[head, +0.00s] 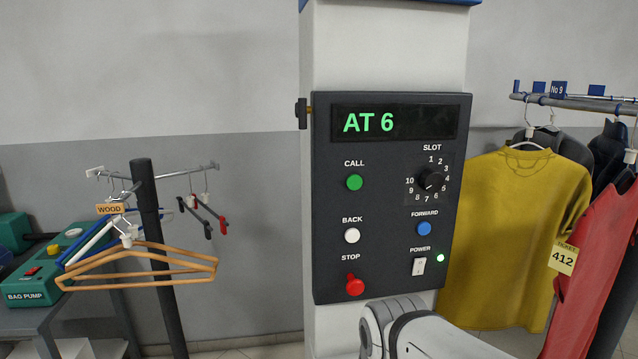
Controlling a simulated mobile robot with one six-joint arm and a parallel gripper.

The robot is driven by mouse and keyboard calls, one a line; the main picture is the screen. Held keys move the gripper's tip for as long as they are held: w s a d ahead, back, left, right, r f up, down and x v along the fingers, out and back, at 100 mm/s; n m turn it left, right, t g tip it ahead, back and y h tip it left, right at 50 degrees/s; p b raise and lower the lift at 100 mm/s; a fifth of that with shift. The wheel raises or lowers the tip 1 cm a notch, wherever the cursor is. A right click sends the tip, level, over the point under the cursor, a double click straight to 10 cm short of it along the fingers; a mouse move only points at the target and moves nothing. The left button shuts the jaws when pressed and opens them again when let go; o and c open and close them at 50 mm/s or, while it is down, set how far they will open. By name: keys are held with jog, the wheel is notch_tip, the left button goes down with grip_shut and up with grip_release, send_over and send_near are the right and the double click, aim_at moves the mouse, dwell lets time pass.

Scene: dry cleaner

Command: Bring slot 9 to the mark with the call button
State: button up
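The dark control panel (330,270) is on a white column in the middle of the head view. Its display (395,123) reads "AT 6" in green. The green call button (354,183) is at its left, under the label CALL. The black slot knob (431,181) is at its right inside a ring of numbers 1 to 10; its pointer is too small to read surely. A blue "No 9" tag (559,89) stands on the garment rail (590,104) at the right. My gripper is not in view; part of my arm shows at the bottom, below the panel.
The panel also has a white back button (352,236), a blue forward button (424,229), a red stop button (355,286) and a power switch (419,266) beside a lit green lamp. A hanger stand (155,230) is at the left. Yellow (510,230) and red garments hang at right.

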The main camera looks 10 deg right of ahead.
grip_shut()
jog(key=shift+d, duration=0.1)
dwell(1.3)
